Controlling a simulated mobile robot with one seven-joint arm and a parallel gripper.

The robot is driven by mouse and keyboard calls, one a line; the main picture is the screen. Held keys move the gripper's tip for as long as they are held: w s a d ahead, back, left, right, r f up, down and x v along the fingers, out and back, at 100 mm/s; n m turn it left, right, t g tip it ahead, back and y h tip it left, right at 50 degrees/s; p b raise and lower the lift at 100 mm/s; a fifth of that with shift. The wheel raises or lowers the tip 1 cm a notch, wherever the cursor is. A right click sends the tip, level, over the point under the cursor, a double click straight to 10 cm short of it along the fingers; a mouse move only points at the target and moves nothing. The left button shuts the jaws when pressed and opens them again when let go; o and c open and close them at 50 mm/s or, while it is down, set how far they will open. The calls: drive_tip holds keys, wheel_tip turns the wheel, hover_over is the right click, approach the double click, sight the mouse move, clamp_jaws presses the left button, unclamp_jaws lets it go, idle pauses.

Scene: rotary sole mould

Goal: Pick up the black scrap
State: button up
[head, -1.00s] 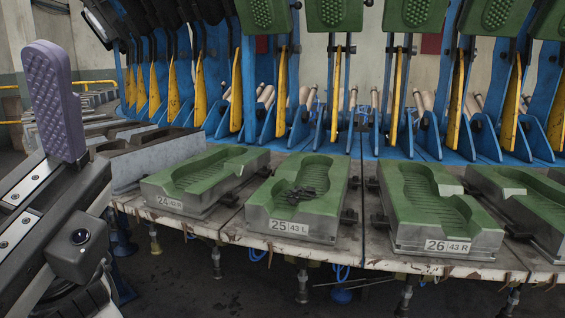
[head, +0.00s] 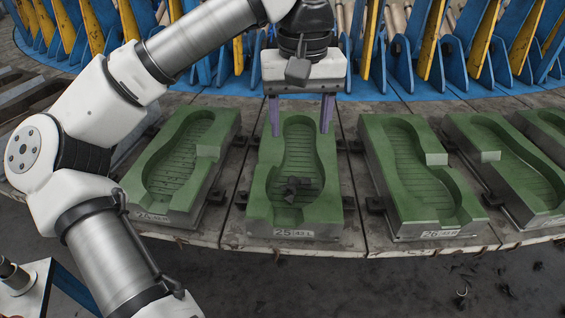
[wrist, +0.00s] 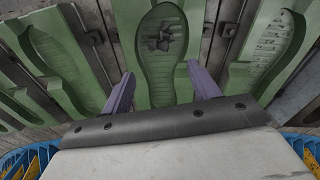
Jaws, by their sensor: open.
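The black scrap (head: 291,187) is a small jagged clump lying in the sole-shaped cavity of the green mould (head: 331,213) marked 25. It also shows in the wrist view (wrist: 162,40), near the top middle, at the far end of the cavity from my fingers. My gripper (head: 300,130) has two purple fingers, spread wide and empty, above the back end of the same mould. In the wrist view my gripper (wrist: 162,88) straddles the cavity's width with nothing between the fingers. The scrap lies apart from the fingers, toward the front of the mould.
Green moulds flank it on the left (head: 134,184) and right (head: 380,190), with dark clamps in the gaps. Blue brackets and yellow bars (head: 521,37) stand close behind. Dark bits lie on the floor (head: 461,292) in front of the worn table edge.

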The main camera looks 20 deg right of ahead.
hover_over(297, 180)
wheel_tip(297, 180, down, 8)
drive_tip(key=shift+s+p, duration=0.15)
drive_tip(key=shift+p, duration=0.15)
drive_tip(key=shift+f+p, duration=0.8)
drive_tip(key=shift+f, duration=1.95)
drive_tip(key=shift+c, duration=0.3)
drive_tip(key=c, duration=1)
